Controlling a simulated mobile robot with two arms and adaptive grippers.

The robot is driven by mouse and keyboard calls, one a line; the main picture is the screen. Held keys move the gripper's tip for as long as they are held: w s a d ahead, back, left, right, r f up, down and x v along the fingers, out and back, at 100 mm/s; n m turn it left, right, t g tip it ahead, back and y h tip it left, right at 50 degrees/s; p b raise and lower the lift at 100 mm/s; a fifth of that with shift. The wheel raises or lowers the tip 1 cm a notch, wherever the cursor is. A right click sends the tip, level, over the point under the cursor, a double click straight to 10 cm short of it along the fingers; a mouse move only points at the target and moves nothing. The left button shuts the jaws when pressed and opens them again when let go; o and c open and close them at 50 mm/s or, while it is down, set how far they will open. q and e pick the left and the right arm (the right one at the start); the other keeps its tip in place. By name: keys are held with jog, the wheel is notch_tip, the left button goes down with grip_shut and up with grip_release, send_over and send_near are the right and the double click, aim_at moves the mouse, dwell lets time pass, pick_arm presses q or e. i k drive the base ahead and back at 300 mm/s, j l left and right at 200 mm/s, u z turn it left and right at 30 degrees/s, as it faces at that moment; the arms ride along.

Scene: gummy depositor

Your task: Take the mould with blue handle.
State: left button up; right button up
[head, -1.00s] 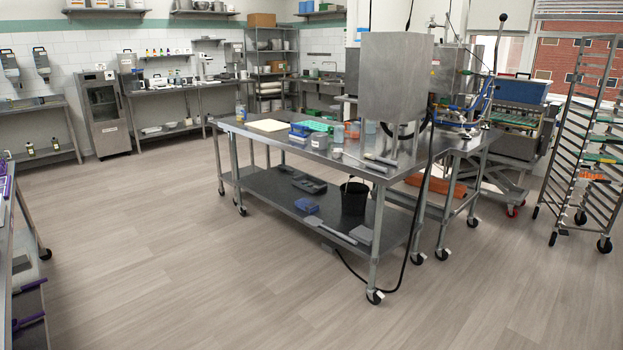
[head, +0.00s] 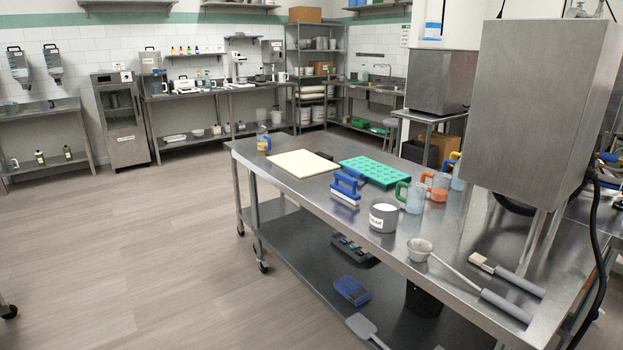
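A small item with a blue handle (head: 347,183) and a whitish lower part lies on the steel table, near its front left edge. A teal mould tray (head: 375,171) with rows of cavities lies just behind it to the right; I see no blue handle attached to it. Neither of my grippers is in view.
The steel table (head: 262,152) also bears a cream board (head: 300,164), a grey labelled pot (head: 384,217), a ladle (head: 420,250) and a brush (head: 482,263). A large steel box (head: 540,110) rises at the right. Floor (head: 150,250) left of the table is clear.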

aim_at(387, 177)
jog(key=i+j+z, duration=0.1)
jog(key=i, duration=0.35)
jog(key=i+j+z, duration=0.1)
jog(key=i, duration=0.35)
jog(key=i+j+z, duration=0.1)
jog(key=i, duration=0.3)
jog(key=j, duration=0.15)
